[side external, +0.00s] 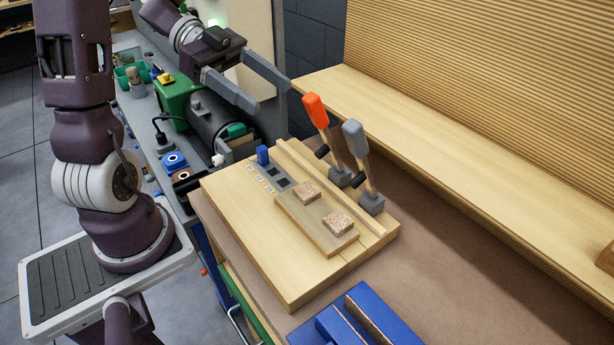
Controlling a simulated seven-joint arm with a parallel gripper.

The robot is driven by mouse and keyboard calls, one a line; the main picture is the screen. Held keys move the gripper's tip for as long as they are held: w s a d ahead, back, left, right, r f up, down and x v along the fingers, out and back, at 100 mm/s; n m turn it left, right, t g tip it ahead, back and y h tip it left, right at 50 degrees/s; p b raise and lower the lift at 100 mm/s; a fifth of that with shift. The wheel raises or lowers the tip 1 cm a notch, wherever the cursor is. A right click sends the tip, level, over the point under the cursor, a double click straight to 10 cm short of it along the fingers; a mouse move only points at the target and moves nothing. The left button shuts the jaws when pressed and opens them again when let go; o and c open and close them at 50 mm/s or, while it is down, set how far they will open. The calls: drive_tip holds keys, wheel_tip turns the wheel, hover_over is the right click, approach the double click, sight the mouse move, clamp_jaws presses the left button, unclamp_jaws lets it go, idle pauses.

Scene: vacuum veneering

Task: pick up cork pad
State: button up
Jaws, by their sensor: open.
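Two small speckled pinkish-brown pads, which look like cork, lie on a thin wooden strip (290,216) on the light wooden board (245,225). One cork pad (307,190) is near the strip's far end. The other cork pad (338,223) is near its close end. My gripper (268,96) is open and empty, with its two long grey fingers apart. It is up and to the left of both pads in the picture, beyond the board's far end, and touches neither.
Two toggle clamps with an orange handle (315,110) and a grey handle (354,138) rise along the board's right side. A blue block (262,155) stands at the far end. A green-and-black machine (205,115) is behind. A blue clamp-like object (357,318) lies in front.

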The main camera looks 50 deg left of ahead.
approach(303, 187)
drive_tip(key=shift+w+d+r, duration=0.1)
drive_tip(key=shift+w+d, duration=0.2)
drive_tip(key=shift+d, duration=0.3)
drive_tip(key=x, duration=0.7)
drive_tip(key=shift+s+f, duration=0.15)
drive_tip(key=shift+f, duration=0.2)
clamp_jaws()
